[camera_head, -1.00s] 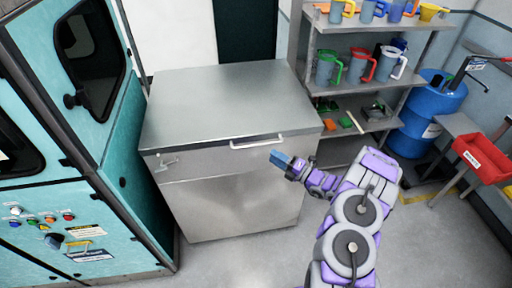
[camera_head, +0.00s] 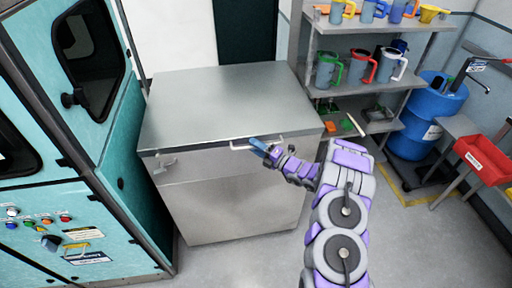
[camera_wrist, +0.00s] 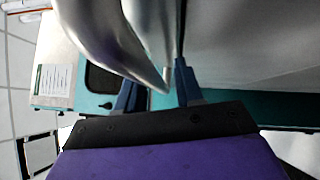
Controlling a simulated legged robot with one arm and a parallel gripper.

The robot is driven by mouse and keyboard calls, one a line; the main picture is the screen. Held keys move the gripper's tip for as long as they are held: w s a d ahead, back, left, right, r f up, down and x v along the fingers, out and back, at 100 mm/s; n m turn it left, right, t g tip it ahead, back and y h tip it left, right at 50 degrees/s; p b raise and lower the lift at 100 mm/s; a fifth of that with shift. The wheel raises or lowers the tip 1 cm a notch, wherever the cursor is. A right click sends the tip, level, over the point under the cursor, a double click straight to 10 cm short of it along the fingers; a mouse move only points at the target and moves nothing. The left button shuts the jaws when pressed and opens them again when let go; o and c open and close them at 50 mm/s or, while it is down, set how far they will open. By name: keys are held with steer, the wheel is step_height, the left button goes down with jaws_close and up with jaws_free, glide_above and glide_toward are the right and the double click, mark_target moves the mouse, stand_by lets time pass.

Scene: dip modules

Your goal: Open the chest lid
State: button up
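The chest is a grey metal box with a flat lid (camera_head: 222,100), which is shut. A pale bar handle (camera_head: 280,138) runs along the lid's front edge, and a small latch (camera_head: 166,162) sits at the front left. My gripper (camera_head: 256,146) is at the handle, its blue fingers overlapping the bar in the head view. In the wrist view, the two blue fingers (camera_wrist: 156,92) are apart, with a shiny curved metal piece (camera_wrist: 115,45) reaching between them. It looks like the handle. I see a gap beside it, and contact is unclear.
A teal machine cabinet (camera_head: 125,150) stands close on the left of the chest. A shelf (camera_head: 350,90) with several mugs, a blue barrel (camera_head: 425,115) and a red bin (camera_head: 482,160) are at the right. The floor (camera_head: 240,262) in front is clear.

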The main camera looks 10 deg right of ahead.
jaws_close()
steer(key=shift+s, duration=0.1)
stand_by(0.3)
